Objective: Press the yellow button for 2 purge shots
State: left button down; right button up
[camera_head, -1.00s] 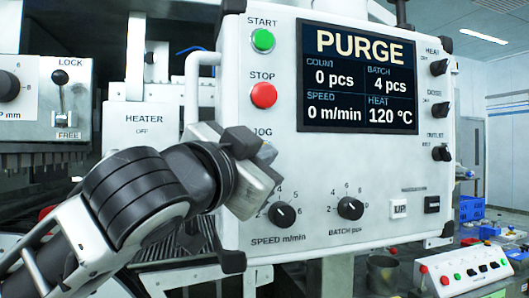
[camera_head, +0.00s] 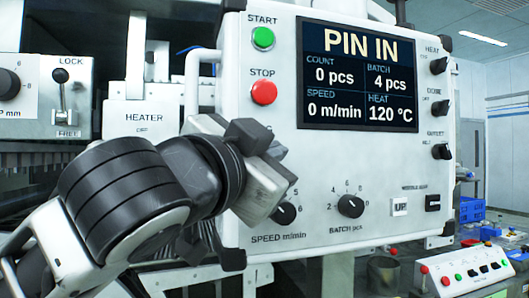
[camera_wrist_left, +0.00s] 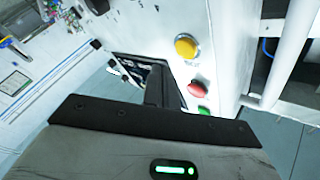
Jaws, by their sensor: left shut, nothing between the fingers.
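The yellow button (camera_wrist_left: 186,46) shows in the left wrist view on the white control panel. In the head view it is hidden behind my left gripper (camera_head: 266,160), and so is the JOG label. My left gripper is shut and empty, in front of the panel's left part below the red STOP button (camera_head: 263,92). In the wrist view its dark fingertips (camera_wrist_left: 159,82) appear beside the yellow button, apart from it in the picture. The screen (camera_head: 357,77) reads PIN IN, count 0 pcs, batch 4 pcs. My right gripper is not in view.
The green START button (camera_head: 263,39) is above STOP. The SPEED knob (camera_head: 283,213) and BATCH knob (camera_head: 350,206) are low on the panel. A white handle (camera_head: 194,90) runs along its left edge. A small button box (camera_head: 466,268) stands lower right.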

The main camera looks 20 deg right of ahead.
pick_arm(q)
jog(key=s, duration=0.3)
dwell(0.8)
